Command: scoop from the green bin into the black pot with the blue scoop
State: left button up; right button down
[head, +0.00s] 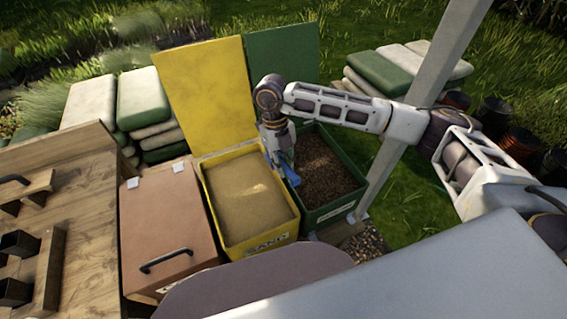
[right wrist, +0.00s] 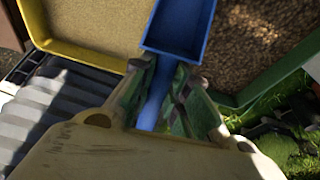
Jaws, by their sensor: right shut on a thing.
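The green bin (head: 337,206) stands open with brown, crumbly material inside. It also shows in the right wrist view (right wrist: 270,88). My right gripper (head: 283,160) is shut on the blue scoop (head: 289,174), above the edge between the yellow and green bins. In the right wrist view the fingers (right wrist: 162,92) clasp the handle, and the scoop's pan (right wrist: 180,28) points away; the part of the pan that shows looks empty. Two small black pots (head: 20,243) (head: 14,292) sit in a wooden holder at the left. My left gripper is out of view.
The open yellow bin (head: 267,243), labelled SAND, stands left of the green bin. A closed brown bin (head: 165,225) stands between it and the wooden bench (head: 85,185). A grey post (head: 420,100) rises right of the green bin. Stacked sacks (head: 143,98) lie behind.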

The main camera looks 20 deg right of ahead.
jog(key=m, duration=0.2)
jog(key=m+y, duration=0.1)
jog(key=m, duration=0.1)
jog(key=shift+s+a, duration=0.15)
jog(key=shift+s, duration=0.05)
jog(key=m, duration=0.2)
jog(key=m+y, duration=0.1)
jog(key=shift+s+a+r+m, duration=0.1)
jog(key=shift+r+m, duration=0.05)
jog(key=shift+m, duration=0.25)
jog(key=m, duration=0.3)
jog(key=shift+a+t+y, duration=0.1)
jog(key=shift+t+y, duration=0.2)
jog(key=shift+y, duration=0.1)
jog(key=shift+s+a+r+m+t+y, duration=0.1)
jog(key=shift+m+t+y, duration=0.1)
jog(key=shift+m, duration=0.8)
jog(key=shift+r+m+t+y, duration=0.1)
jog(key=shift+m+t, duration=0.1)
jog(key=shift+m, duration=0.8)
jog(key=shift+f, duration=0.2)
